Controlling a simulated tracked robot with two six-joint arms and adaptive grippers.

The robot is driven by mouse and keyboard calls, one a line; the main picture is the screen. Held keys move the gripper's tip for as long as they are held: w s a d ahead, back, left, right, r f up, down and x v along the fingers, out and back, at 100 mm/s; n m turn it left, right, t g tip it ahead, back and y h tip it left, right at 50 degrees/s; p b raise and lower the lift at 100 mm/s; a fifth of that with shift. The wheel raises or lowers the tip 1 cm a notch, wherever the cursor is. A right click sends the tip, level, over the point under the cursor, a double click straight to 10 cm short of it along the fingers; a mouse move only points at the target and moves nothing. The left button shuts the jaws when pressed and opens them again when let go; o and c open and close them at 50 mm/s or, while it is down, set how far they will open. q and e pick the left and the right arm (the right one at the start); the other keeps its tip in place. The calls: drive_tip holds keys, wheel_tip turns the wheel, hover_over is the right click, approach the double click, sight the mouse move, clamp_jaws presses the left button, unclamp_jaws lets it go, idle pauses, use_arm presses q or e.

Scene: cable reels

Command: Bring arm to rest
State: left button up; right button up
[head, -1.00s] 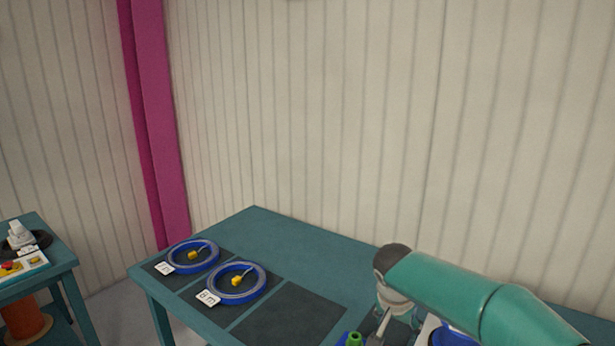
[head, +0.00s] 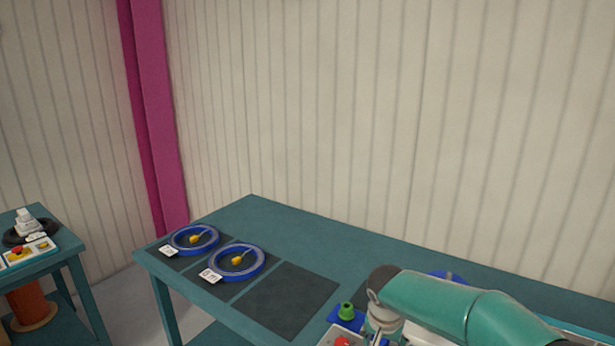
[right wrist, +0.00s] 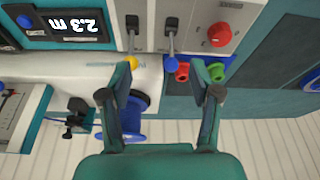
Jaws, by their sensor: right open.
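My right arm (head: 450,305) comes in from the lower right in the head view, with its wrist bent down over the front of the table. Its gripper is hidden below the frame there. In the right wrist view my right gripper (right wrist: 165,80) is open, its two fingers apart with nothing between them. I cannot tell whether the fingers touch anything. My left gripper is not in view.
Two blue cable rings (head: 194,240) with tags lie on dark mats on the table (head: 300,225); a third mat (head: 285,300) is bare. A side table (head: 40,262) stands at left. A blue spool (right wrist: 132,115) shows in the wrist view.

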drive_tip(key=s+a+f+n+g+y+b, duration=0.1)
drive_tip(key=s+a+f+n+y+b, duration=0.1)
drive_tip(key=s+f, duration=0.65)
drive_tip(key=s+a+f+n+g+y+b, duration=0.1)
drive_tip(key=s+a+f+y+b, duration=0.15)
drive_tip(key=f, duration=1.05)
drive_tip(key=s+f+b, duration=0.1)
drive_tip(key=s+f, duration=0.5)
drive_tip(key=s, duration=0.4)
drive_tip(key=s+f+b, duration=0.1)
drive_tip(key=s+f, duration=0.6)
drive_tip(key=s, duration=0.2)
drive_tip(key=shift+s+d+n+y+b, duration=0.15)
drive_tip(key=shift+s+n+y+b, duration=0.2)
drive_tip(key=shift+y+b, duration=0.1)
